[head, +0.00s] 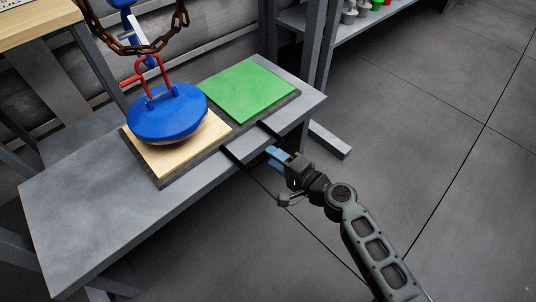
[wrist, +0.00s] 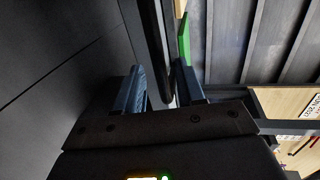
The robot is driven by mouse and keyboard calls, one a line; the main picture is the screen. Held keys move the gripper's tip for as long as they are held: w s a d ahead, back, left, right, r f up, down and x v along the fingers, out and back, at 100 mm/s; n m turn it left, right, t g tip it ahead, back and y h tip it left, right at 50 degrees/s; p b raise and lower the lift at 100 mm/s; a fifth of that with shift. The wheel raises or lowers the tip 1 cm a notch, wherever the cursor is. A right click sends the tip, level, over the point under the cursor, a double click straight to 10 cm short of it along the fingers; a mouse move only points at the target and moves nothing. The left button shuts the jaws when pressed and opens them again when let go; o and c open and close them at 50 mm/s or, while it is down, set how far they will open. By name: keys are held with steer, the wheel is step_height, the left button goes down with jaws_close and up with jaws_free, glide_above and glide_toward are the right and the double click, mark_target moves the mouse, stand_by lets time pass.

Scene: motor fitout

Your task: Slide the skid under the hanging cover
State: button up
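The skid (head: 155,179) is a dark flat board on the grey bench, carrying a pale wooden pad (head: 162,165) and a green pad (head: 250,91). Two black bars (head: 232,155) stick out from it over the bench's front edge. The blue round cover (head: 168,112), with a red shackle, is over the wooden pad; I cannot tell whether they touch. My gripper (head: 272,152) is open in front of the bench edge, near the bars. In the wrist view, a dark bar (wrist: 157,55) runs between my open fingers (wrist: 160,95), and the green pad (wrist: 184,40) shows behind.
A rusty chain (head: 140,45) hangs above the cover. The grey bench (head: 75,215) has clear room at its left end. A shelf (head: 350,22) with small parts stands behind at right. The floor (head: 420,120) to the right is open.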

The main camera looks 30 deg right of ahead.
steer(key=shift+x, duration=1.65)
jaws_close()
